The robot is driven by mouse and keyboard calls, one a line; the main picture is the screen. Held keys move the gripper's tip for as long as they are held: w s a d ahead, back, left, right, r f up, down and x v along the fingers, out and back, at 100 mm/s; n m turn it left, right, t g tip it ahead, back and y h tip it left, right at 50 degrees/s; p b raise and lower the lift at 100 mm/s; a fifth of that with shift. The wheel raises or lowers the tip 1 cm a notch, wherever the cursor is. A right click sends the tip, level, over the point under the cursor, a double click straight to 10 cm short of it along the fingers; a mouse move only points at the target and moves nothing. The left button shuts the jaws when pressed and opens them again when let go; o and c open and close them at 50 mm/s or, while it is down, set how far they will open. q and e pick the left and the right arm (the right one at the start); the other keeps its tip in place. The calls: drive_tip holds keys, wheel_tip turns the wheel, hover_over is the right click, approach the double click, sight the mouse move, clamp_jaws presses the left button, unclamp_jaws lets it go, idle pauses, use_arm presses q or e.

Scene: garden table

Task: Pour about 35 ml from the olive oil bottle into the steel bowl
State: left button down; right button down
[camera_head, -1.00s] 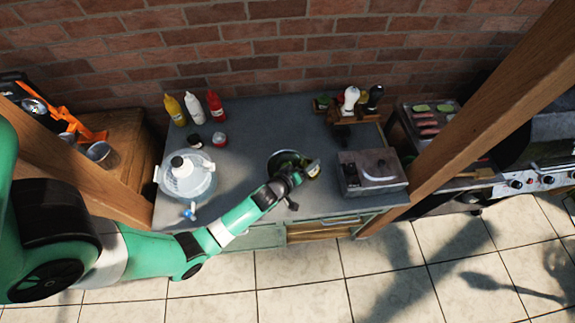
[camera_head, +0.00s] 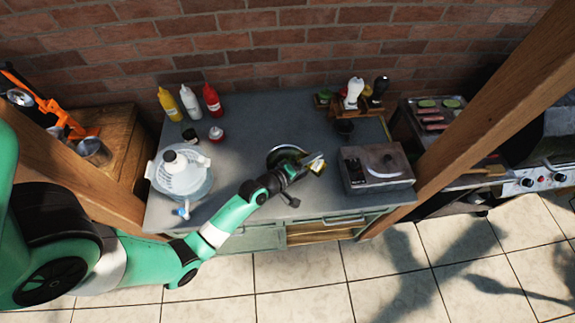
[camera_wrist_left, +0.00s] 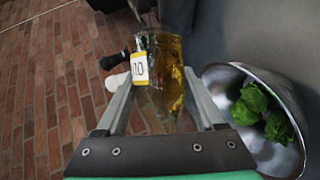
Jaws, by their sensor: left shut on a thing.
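The olive oil bottle (camera_head: 317,164) is clear with golden oil inside and a pale label. In the left wrist view the bottle (camera_wrist_left: 172,75) sits between the fingers of my left gripper (camera_wrist_left: 160,85), which is shut on it. In the head view my left gripper (camera_head: 304,169) holds it at the right front of the steel bowl (camera_head: 273,158). In the left wrist view the bowl (camera_wrist_left: 292,95) is right of the bottle and contains green leaves (camera_wrist_left: 262,110). The bottle's mouth and any oil stream cannot be made out. My right gripper is not in view.
A white-lidded clear container (camera_head: 180,172) is at the left. Squeeze bottles (camera_head: 190,102) and a wooden caddy (camera_head: 360,105) stand at the back. The counter's middle back is clear.

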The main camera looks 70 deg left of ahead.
use_arm(q)
drive_tip(key=shift+s+a+f+n+t+b, duration=0.15)
drive_tip(key=shift+n+t+b, duration=0.65)
drive_tip(key=shift+b, duration=1.35)
drive_tip(key=shift+f+n+h+b, duration=0.15)
drive_tip(key=shift+n+h+b, duration=0.2)
drive_tip(key=shift+b, duration=0.35)
idle(0.6)
drive_tip(key=shift+r+p, duration=0.2)
drive_tip(key=shift+p, duration=0.1)
drive_tip(key=r+m+p, duration=0.1)
drive_tip(key=p, duration=0.2)
drive_tip(key=shift+r+g+p, duration=0.3)
drive_tip(key=shift+r+p, duration=0.05)
drive_tip(key=shift+m+g+p, duration=0.3)
drive_tip(key=shift+m+p, duration=0.05)
drive_tip(key=shift+p, duration=0.6)
drive_tip(key=shift+w+f+b, duration=0.25)
drive_tip(key=shift+f+b, duration=0.15)
drive_tip(key=shift+f, duration=0.25)
drive_tip(key=shift+s+f, duration=0.15)
